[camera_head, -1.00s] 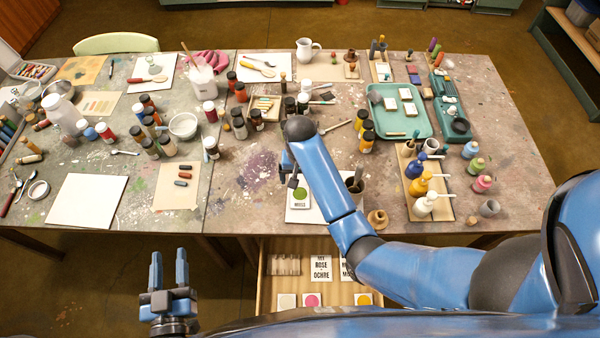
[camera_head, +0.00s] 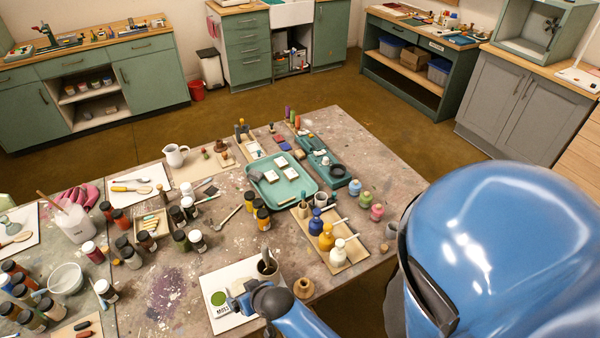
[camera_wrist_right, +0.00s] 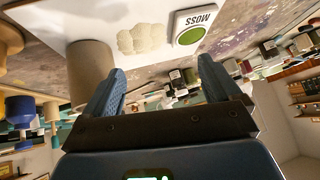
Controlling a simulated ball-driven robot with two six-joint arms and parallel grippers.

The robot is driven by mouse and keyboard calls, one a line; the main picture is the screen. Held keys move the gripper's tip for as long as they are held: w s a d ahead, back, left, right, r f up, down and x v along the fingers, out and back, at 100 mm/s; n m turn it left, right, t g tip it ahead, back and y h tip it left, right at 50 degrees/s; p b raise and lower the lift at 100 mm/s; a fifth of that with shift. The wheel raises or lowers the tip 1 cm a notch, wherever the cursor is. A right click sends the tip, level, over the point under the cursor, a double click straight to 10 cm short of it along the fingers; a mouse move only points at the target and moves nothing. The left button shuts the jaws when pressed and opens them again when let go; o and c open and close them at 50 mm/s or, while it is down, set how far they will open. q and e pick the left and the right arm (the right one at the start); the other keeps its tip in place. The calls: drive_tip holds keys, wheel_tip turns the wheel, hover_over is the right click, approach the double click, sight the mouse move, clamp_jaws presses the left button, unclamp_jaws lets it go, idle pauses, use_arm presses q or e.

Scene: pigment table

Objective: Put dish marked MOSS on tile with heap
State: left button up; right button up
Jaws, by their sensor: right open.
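The dish marked MOSS (camera_head: 221,304), a small white square with a green round of pigment, lies on a white tile (camera_head: 232,275) near the table's front edge. In the right wrist view the dish (camera_wrist_right: 190,27) sits flat on the tile (camera_wrist_right: 105,14) beside a pale beige heap (camera_wrist_right: 143,39), apart from it. The heap is not clear in the head view, where my right gripper covers part of the tile. My right gripper (camera_head: 238,298) is just right of the dish; in its wrist view its fingers (camera_wrist_right: 160,68) are apart and empty. My left gripper is out of view.
A dark cup (camera_head: 268,268) with a tool in it stands at the tile's back right, close to my right gripper; a small brown pot (camera_head: 304,288) is farther right. Paint bottles on a board (camera_head: 333,258) and a teal tray (camera_head: 281,181) lie beyond.

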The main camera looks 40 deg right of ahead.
drive_tip(key=s+d+r+t, duration=0.2)
drive_tip(key=s+r+t, duration=0.3)
drive_tip(key=s+r, duration=0.3)
drive_tip(key=s+d+r+n+t+h, duration=0.1)
drive_tip(key=s+d+r+t, duration=0.2)
drive_tip(key=s+r, duration=0.5)
wheel_tip(320, 180, up, 3)
drive_tip(key=shift+s+r+t, duration=0.2)
drive_tip(key=shift+s+t, duration=0.1)
drive_tip(key=shift+t, duration=0.6)
drive_tip(key=shift+d, duration=0.1)
